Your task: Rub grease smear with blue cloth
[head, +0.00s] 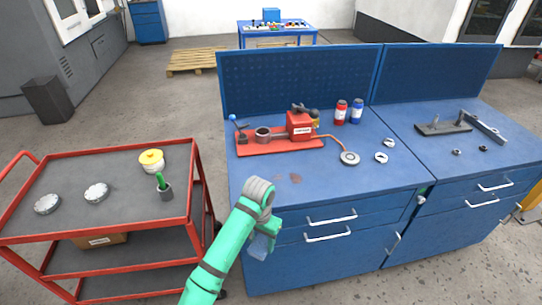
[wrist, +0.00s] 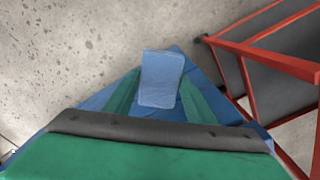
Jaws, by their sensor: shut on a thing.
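My gripper (wrist: 158,98) is shut on the blue cloth (wrist: 162,74), which sticks out between the two green fingers in the wrist view. In the head view the cloth (head: 259,248) hangs below my arm's wrist, in front of the blue workbench (head: 345,185) at its left front corner. A reddish-brown grease smear (head: 295,178) shows on the benchtop near the left front, with a fainter mark just left of it. The cloth is apart from the smear. My arm hides part of the bench's front edge.
A red valve test rig (head: 275,140) stands behind the smear, its hose leading to a round disc (head: 349,158). Red (head: 340,112) and blue (head: 356,111) bottles stand farther back. A red-framed cart (head: 110,225) stands to the left. The benchtop around the smear is clear.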

